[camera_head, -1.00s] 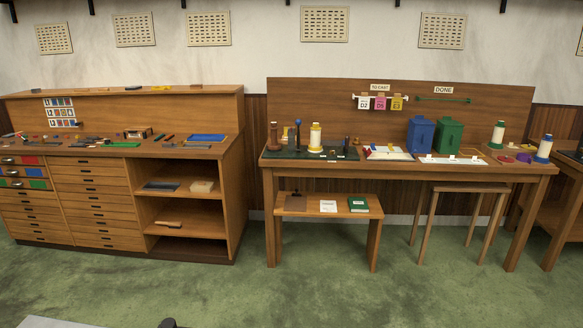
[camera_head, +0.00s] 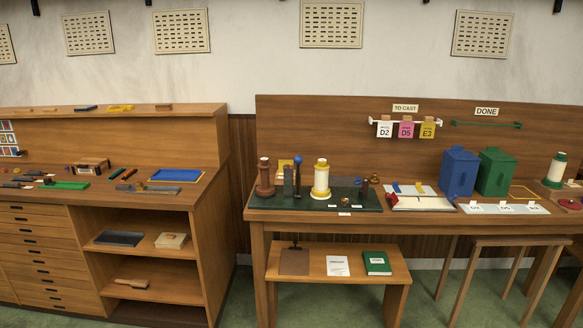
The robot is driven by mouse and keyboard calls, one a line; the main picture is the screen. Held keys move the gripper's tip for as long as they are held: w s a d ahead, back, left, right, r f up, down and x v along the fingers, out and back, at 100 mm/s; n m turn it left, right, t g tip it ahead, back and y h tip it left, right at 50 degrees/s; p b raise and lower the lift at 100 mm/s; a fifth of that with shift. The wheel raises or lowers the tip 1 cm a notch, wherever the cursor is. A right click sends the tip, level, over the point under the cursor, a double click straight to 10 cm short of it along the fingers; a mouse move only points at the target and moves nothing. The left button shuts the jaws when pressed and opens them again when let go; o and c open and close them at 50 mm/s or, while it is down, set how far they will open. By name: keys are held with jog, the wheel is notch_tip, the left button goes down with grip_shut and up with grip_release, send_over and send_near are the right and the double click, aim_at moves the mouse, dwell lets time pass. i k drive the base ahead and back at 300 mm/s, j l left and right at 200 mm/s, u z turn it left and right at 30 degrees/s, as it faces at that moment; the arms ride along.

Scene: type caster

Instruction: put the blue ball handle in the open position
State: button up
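The blue ball handle (camera_head: 297,160) is a small blue ball on top of a dark upright rod. It stands at the left part of the right-hand workbench (camera_head: 330,222), over a dark green mat (camera_head: 345,204). A brown spool-like post (camera_head: 265,178) stands to its left, and a white spool with yellow ends (camera_head: 321,180) stands to its right. The rod looks about upright; its lower end is small and partly hidden among dark parts. My gripper is not in this view.
A blue canister (camera_head: 459,173) and a green canister (camera_head: 496,172) stand further right on the bench. A low wooden bench (camera_head: 330,254) and a stool (camera_head: 510,240) stand below and in front. A drawer cabinet (camera_head: 40,260) stands left. Green floor shows between the furniture.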

aim_at(298, 159)
jog(key=i, duration=1.8)
jog(key=i+u, duration=0.4)
jog(key=i+l+u, duration=0.15)
jog(key=u, duration=0.2)
jog(key=i+u, duration=0.1)
jog(key=u, duration=2.95)
